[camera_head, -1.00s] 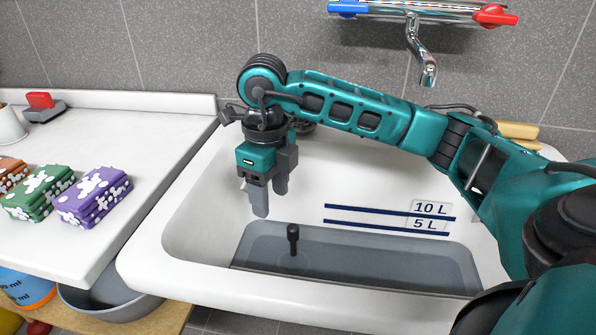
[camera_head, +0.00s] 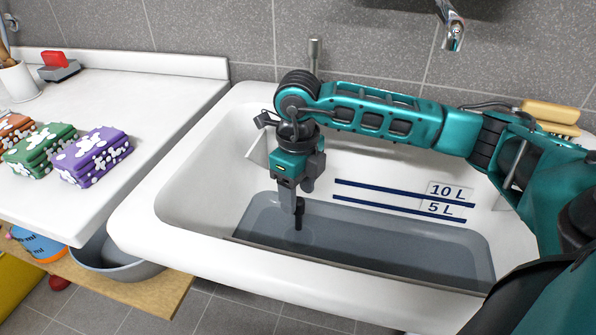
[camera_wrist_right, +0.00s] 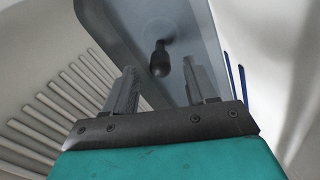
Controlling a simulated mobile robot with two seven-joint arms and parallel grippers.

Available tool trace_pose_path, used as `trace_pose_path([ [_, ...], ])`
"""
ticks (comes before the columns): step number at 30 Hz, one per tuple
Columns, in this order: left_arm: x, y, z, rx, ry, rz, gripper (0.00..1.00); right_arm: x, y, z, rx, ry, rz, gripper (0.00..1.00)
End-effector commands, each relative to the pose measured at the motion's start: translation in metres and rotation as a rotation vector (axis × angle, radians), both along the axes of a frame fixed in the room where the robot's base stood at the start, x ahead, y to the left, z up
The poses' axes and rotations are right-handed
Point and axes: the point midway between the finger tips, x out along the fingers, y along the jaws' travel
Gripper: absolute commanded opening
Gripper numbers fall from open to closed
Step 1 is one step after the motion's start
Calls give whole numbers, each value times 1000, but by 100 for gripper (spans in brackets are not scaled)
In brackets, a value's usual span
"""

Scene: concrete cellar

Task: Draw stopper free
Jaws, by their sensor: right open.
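The stopper's dark upright handle (camera_head: 298,213) stands up out of the grey water in the white sink (camera_head: 180,252). Its foot is under the water and hard to make out. My right gripper (camera_head: 296,208) points down just above and behind the handle in the head view, partly overlapping it. In the right wrist view the two fingers (camera_wrist_right: 165,85) are apart, and the dark knob of the stopper (camera_wrist_right: 160,62) lies beyond their tips, between them. The gripper is open and empty. My left gripper is not in view.
A tap spout (camera_head: 450,25) hangs over the back of the sink. Level marks for 5 L and 10 L (camera_head: 400,200) are on the sink's back wall.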

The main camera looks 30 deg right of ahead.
Motion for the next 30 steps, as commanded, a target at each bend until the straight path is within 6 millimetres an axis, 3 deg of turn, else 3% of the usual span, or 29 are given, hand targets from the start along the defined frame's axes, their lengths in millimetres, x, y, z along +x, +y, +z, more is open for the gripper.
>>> trace_pose_path([
  [3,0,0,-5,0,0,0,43,-1,0,-21,-1,2,1,56],
  [7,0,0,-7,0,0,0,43,0,0,-34,1,1,0,56],
  [20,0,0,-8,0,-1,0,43,0,0,-42,0,0,0,56],
  [30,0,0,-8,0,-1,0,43,0,0,-42,0,-1,1,24],
])
